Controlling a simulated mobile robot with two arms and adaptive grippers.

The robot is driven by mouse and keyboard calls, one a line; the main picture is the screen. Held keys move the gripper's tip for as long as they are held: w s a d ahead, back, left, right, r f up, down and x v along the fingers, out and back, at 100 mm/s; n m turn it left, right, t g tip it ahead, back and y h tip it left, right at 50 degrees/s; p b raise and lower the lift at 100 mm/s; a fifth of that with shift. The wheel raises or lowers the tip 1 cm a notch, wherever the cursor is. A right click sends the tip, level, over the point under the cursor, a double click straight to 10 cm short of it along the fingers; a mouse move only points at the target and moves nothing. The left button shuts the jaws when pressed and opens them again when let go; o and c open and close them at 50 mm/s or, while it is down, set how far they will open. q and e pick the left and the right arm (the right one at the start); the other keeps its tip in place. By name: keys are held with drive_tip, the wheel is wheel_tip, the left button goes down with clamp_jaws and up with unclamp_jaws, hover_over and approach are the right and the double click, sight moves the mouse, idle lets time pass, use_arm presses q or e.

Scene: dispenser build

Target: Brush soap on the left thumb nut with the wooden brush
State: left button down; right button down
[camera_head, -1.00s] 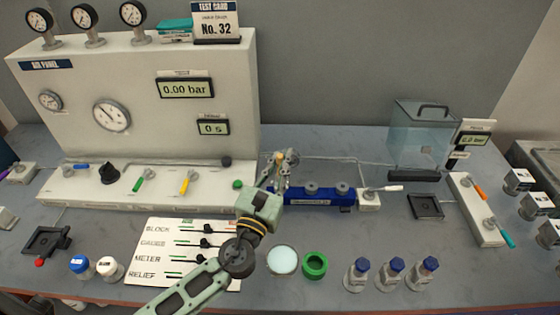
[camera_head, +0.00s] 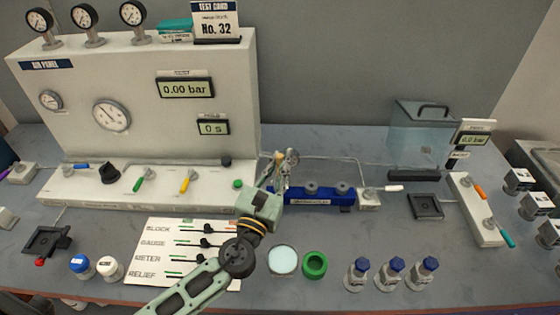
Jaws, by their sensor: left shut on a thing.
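The blue block (camera_head: 330,203) stands at mid-table, with two grey thumb nuts showing on top, one nearer its middle (camera_head: 312,188) and one toward its right end (camera_head: 342,188). My left gripper (camera_head: 284,163) is over the block's left end and hides it, so a thumb nut there cannot be seen clearly. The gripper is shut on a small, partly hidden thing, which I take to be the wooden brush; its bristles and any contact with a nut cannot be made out. A round dish with a pale blue surface (camera_head: 283,260), likely the soap, lies in front. My right gripper is not in view.
Several blue-capped bottles (camera_head: 390,274) stand front right. A labelled white card (camera_head: 165,262) lies left of my arm. The air panel (camera_head: 85,110) stands behind at left, and a clear box (camera_head: 420,130) at back right.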

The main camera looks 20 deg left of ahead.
use_arm(q)
wheel_tip(320, 180, up, 6)
drive_tip(key=p, duration=0.6)
drive_tip(key=shift+r, duration=0.1)
idle(0.3)
drive_tip(key=s+a+f+b, duration=0.1)
drive_tip(key=s+f+b, duration=0.2)
drive_tip(key=s, duration=0.3)
drive_tip(key=s+f+b, duration=0.3)
drive_tip(key=s, duration=0.4)
drive_tip(key=s+a+f+y+b, duration=0.1)
drive_tip(key=s+f+b, duration=0.2)
drive_tip(key=s, duration=0.3)
drive_tip(key=shift+s+a+f+n, duration=0.15)
drive_tip(key=shift+a+f+n, duration=0.05)
drive_tip(key=shift+a+n, duration=0.1)
